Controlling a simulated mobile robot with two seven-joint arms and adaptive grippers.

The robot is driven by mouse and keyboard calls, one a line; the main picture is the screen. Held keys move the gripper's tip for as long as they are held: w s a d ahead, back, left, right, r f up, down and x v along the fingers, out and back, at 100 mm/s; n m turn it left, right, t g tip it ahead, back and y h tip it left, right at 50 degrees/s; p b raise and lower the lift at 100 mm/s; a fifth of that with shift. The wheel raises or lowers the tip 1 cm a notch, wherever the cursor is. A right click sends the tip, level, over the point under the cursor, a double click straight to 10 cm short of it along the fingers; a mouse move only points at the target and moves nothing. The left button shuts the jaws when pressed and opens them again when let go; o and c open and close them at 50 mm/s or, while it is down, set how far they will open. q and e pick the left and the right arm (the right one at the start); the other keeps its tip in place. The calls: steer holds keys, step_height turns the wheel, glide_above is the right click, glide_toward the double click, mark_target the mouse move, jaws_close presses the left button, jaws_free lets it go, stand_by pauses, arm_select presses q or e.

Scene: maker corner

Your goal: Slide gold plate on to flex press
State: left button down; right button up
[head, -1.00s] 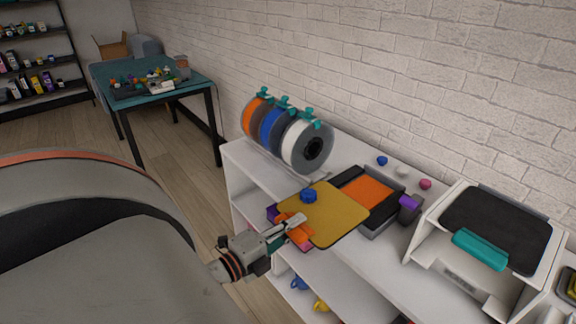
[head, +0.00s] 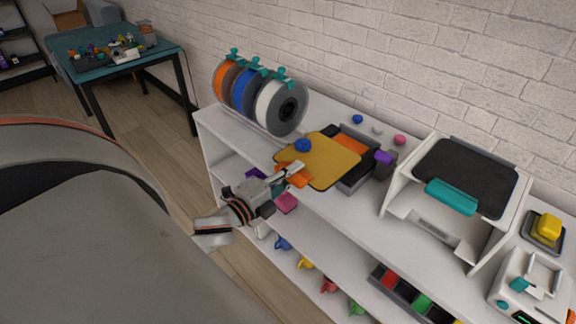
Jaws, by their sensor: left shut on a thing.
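The gold plate (head: 330,163) is a flat, rounded sheet with a small blue object (head: 303,145) on its left part. An orange tab (head: 295,176) shows at its near left edge. My left gripper (head: 292,173) is shut on the plate at this edge. The dark press (head: 359,176) stands on the white shelf top, with an orange bed (head: 351,144) and a purple block (head: 385,158) at its right. The plate overlaps the bed's left part and hides it. I cannot tell whether plate and bed touch. My right gripper is not in view.
Filament spools (head: 283,108) stand left of the press. A white machine with a black top (head: 466,173) and teal handle stands to the right. Small blue, white and pink items lie behind the press. Shelves below hold coloured objects.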

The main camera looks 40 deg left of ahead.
mark_target(320, 155)
arm_select(q)
steer(key=shift+w+d+b, duration=0.2)
steer(key=shift+w+b, duration=0.1)
steer(key=shift+w, duration=2.15)
steer(key=shift+w+d+r, duration=0.1)
steer(key=shift+w, duration=1.15)
steer(key=shift+w+d+b, duration=0.1)
steer(key=shift+w+b, duration=0.5)
steer(key=shift+w, duration=0.85)
steer(key=shift+f, duration=0.6)
steer(key=shift+f+b, duration=0.45)
steer(key=shift+b, duration=0.1)
steer(key=shift+f, duration=0.25)
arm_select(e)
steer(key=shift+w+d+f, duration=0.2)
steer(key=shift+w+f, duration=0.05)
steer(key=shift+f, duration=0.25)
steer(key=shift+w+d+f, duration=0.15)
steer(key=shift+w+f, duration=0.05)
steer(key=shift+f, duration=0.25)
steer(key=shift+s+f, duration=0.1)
